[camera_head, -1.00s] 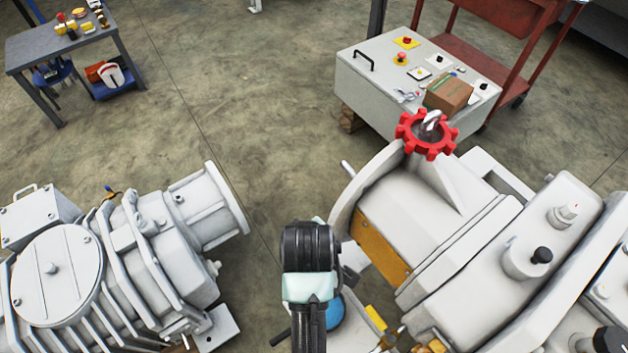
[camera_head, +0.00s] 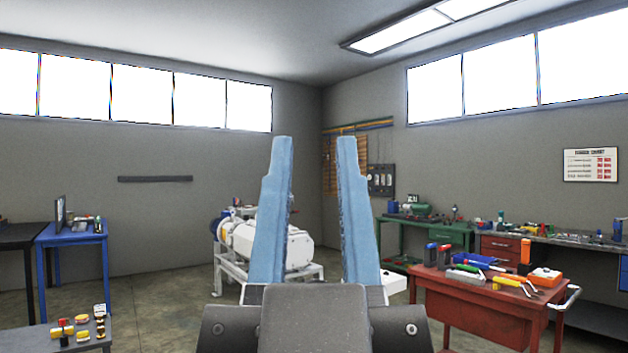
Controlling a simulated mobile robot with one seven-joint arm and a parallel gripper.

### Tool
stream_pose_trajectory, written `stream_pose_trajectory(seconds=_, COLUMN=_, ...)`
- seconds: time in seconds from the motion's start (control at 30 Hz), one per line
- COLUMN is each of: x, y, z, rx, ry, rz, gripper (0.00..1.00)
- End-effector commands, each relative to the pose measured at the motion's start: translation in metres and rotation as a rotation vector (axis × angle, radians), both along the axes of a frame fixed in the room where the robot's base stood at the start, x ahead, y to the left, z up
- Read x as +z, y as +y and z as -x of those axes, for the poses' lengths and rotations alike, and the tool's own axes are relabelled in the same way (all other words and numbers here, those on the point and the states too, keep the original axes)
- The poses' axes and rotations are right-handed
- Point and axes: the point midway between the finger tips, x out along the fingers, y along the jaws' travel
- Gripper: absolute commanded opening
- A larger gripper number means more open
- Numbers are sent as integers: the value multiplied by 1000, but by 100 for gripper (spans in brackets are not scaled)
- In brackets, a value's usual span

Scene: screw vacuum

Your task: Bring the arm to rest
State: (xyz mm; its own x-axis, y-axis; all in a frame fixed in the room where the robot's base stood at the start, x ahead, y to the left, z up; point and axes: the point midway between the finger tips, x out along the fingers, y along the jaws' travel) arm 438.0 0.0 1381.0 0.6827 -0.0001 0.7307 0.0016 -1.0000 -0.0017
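My gripper (camera_head: 315,140) stands upright in the middle of the head view, close to the camera. Its two blue fingers point up and are wide apart.
A white pump machine (camera_head: 265,245) on a frame stands behind the fingers. A red tool cart (camera_head: 480,306) is at right, a green bench (camera_head: 425,232) beyond it. A blue table (camera_head: 72,238) and a grey table (camera_head: 90,343) are at left.

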Motion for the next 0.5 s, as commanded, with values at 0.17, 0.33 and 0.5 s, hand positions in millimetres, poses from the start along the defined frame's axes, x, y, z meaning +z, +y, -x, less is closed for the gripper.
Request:
stream_pose_trajectory(seconds=0.17, x=-1, y=0, z=-1, rx=-1, ry=4, rz=1, gripper=33)
stream_pose_trajectory(seconds=0.33, x=15, y=0, z=-2, rx=-1, ry=5, rz=1, gripper=33)
stream_pose_trajectory(seconds=0.5, x=54, y=0, z=-2, rx=-1, ry=6, rz=3, gripper=33)
